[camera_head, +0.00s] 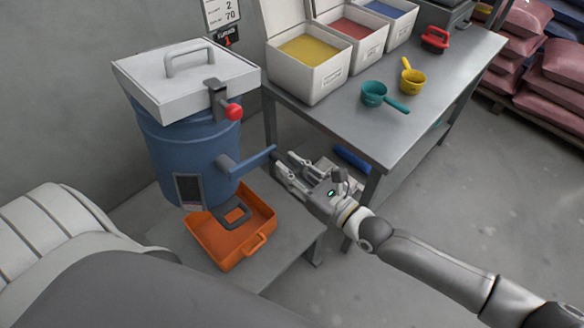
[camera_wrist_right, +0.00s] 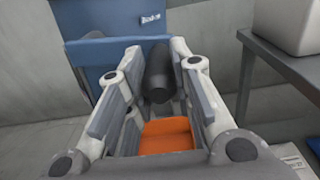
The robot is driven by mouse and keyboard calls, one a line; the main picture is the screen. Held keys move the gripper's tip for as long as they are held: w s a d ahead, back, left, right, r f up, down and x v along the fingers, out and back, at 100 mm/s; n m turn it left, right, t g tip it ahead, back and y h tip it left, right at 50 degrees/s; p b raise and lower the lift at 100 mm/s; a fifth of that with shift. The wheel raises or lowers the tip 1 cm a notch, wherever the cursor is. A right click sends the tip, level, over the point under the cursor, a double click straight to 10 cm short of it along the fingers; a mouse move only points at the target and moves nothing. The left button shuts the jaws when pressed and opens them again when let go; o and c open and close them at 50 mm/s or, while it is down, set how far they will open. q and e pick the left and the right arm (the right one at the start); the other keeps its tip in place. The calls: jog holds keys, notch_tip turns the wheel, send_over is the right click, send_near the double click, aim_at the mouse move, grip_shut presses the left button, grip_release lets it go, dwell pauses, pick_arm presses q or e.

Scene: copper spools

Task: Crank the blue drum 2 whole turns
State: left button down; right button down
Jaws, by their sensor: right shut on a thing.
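The blue drum (camera_head: 185,150) stands upright at left on a low grey stand, with a white lid (camera_head: 190,75) on top. A blue crank arm (camera_head: 250,160) sticks out to the right from the drum's side. My right gripper (camera_head: 284,164) is at the outer end of this crank arm. In the right wrist view, the dark cylindrical crank handle (camera_wrist_right: 158,72) lies between the fingers, and my right gripper (camera_wrist_right: 160,85) is shut on it. The drum's blue side (camera_wrist_right: 105,60) shows behind it. My left gripper is not in view.
An orange tray (camera_head: 212,248) sits below the drum. A red-knobbed latch (camera_head: 234,112) is on the lid side. A grey table (camera_head: 400,135) behind holds bins of coloured material, such as the yellow bin (camera_head: 300,85), and a teal scoop (camera_head: 374,93). Floor at right is clear.

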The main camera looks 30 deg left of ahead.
jog(key=c, duration=1.5)
grip_release()
jog(key=shift+f, duration=0.3)
jog(key=shift+c, duration=0.2)
jog(key=o, duration=0.3)
jog(key=shift+r, duration=0.15)
jog(key=shift+o, duration=0.2)
jog(key=v, duration=1.2)
